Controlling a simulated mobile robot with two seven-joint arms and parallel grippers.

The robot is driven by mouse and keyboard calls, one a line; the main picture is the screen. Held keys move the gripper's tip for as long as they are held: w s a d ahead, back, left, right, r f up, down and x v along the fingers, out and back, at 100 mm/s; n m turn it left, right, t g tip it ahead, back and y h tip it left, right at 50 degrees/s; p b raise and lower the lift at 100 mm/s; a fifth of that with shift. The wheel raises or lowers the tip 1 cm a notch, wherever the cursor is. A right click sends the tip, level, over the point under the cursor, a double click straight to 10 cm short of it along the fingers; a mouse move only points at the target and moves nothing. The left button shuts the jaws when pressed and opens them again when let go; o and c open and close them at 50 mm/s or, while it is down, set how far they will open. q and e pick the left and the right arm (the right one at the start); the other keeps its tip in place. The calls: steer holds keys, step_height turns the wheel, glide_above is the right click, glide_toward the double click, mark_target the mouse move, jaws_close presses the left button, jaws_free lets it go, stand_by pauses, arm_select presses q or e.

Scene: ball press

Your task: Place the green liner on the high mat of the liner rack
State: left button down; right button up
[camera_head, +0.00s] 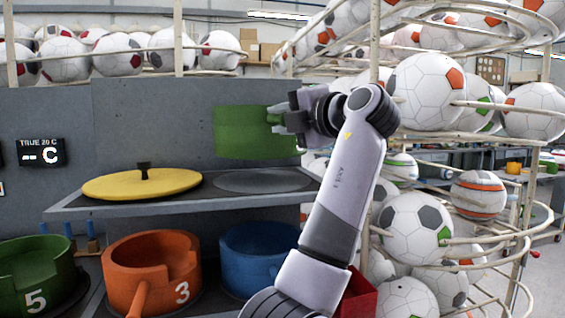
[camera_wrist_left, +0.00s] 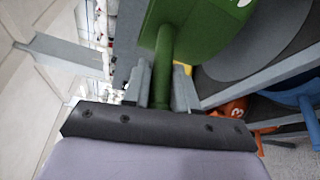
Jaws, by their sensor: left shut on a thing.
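The green liner (camera_head: 235,135) is held in the air above the rack's upper shelf (camera_head: 110,207). A bare, dark grey round mat (camera_head: 262,181) lies on that shelf, below and slightly right of the liner. My left gripper (camera_head: 277,118) is at the liner's right side, shut on its handle. In the left wrist view the green handle (camera_wrist_left: 163,75) sits between the two fingers, with the liner body (camera_wrist_left: 200,28) beyond. The grey mat (camera_wrist_left: 262,45) shows beside the liner there, with a visible gap in the head view. My right gripper is not in view.
A yellow lid (camera_head: 140,186) with a black knob occupies the shelf left of the mat. Below stand a green liner marked 5 (camera_head: 35,275), an orange one marked 3 (camera_head: 150,272) and a blue one (camera_head: 255,260). Ball racks (camera_head: 455,105) crowd the right.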

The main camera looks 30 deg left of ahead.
arm_select(q)
step_height(320, 180, down, 7)
stand_by(0.5)
steer(key=c, duration=1.3)
jaws_free()
steer(key=shift+f, duration=0.15)
steer(key=o, duration=0.4)
